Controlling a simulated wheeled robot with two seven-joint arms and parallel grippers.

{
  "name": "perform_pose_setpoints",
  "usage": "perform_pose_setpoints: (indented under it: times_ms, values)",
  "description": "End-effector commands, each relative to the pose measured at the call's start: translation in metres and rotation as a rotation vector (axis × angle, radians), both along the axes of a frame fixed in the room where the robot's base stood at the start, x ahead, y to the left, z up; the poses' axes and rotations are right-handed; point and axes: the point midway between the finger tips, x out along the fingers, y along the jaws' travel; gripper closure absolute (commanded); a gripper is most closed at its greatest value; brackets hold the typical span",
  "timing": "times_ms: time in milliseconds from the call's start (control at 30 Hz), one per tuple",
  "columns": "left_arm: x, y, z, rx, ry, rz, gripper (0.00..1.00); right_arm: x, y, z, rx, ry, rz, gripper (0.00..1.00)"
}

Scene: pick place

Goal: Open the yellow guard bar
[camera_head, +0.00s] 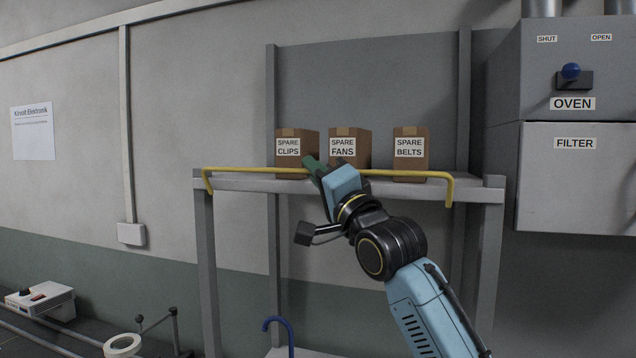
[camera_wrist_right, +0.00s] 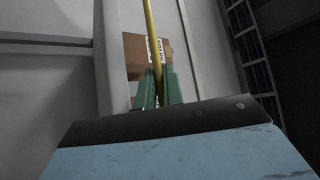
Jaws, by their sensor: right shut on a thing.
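The yellow guard bar (camera_head: 400,173) runs level along the front of a grey shelf, with a bent-down end at each side. It stands in front of the boxes on the shelf. My right gripper (camera_head: 311,166) is at the bar, left of its middle, with its green fingers shut on it. In the right wrist view the bar (camera_wrist_right: 151,40) passes down between the green fingers (camera_wrist_right: 158,88). My left gripper is in neither view.
Boxes labelled spare clips (camera_head: 288,146), spare fans (camera_head: 342,146) and spare belts (camera_head: 409,147) stand on the shelf (camera_head: 236,184). A grey oven and filter cabinet (camera_head: 577,185) hangs at the right. A blue hook (camera_head: 281,325) shows below the shelf.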

Motion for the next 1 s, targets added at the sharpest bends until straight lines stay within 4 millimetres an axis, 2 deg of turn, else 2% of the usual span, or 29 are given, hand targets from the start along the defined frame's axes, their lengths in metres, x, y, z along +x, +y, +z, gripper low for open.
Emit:
perform_pose_setpoints:
  times_ms: [100, 400, 1000]
  values:
    - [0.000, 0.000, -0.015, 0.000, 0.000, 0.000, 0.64, -0.004, 0.001, -0.008, -0.038, -0.105, -0.003, 1.00]
    - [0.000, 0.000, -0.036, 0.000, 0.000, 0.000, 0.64, -0.015, 0.004, -0.018, -0.131, -0.376, -0.005, 1.00]
    - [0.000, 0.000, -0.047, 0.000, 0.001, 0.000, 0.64, -0.028, 0.009, -0.043, -0.287, -0.871, -0.004, 1.00]
